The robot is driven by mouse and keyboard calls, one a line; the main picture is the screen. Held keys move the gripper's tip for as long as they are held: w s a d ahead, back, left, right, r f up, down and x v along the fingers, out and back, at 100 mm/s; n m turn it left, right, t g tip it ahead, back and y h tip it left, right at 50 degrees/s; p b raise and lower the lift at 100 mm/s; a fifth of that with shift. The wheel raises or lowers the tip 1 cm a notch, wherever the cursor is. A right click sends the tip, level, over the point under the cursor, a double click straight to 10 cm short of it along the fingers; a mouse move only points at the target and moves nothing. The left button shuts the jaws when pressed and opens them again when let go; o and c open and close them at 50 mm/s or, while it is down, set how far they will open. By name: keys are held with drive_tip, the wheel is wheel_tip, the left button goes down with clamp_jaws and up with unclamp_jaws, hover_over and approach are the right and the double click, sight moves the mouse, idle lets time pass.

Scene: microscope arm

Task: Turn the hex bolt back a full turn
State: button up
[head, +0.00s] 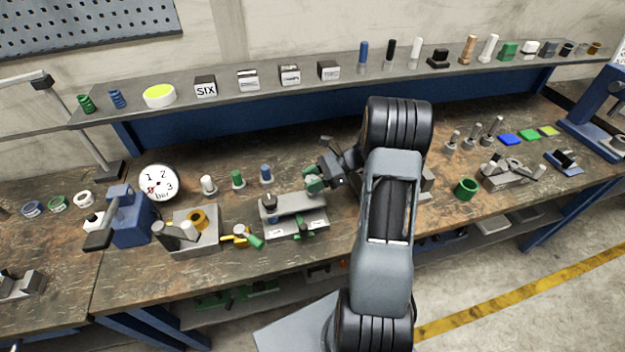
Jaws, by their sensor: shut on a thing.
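My gripper (327,172) reaches down to the left, to the right end of a grey fixture block (295,204) on the bench. It is shut on a small green piece (313,183) there. I cannot tell for sure whether this piece is the hex bolt, as the jaws and wrist cover part of it. A dark, round-headed piece (268,201) stands upright at the left end of the block, apart from my gripper. White labels (277,233) and a green part (305,226) show on the block's front.
A grey block with a yellow ring (198,220) and a yellow-green valve (241,236) stand to the left. White, green and blue pegs (237,179) stand behind the fixture. A green ring (466,188) lies to the right. A shelf (225,100) runs along the back.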

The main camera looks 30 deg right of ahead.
drive_tip(key=o, duration=0.9)
drive_tip(key=b+v, duration=0.2)
drive_tip(key=v, duration=1.1)
drive_tip(key=shift+d+r+b, duration=0.2)
drive_tip(key=shift+d+b, duration=0.15)
drive_tip(key=shift+d, duration=0.05)
drive_tip(key=shift+w, duration=0.1)
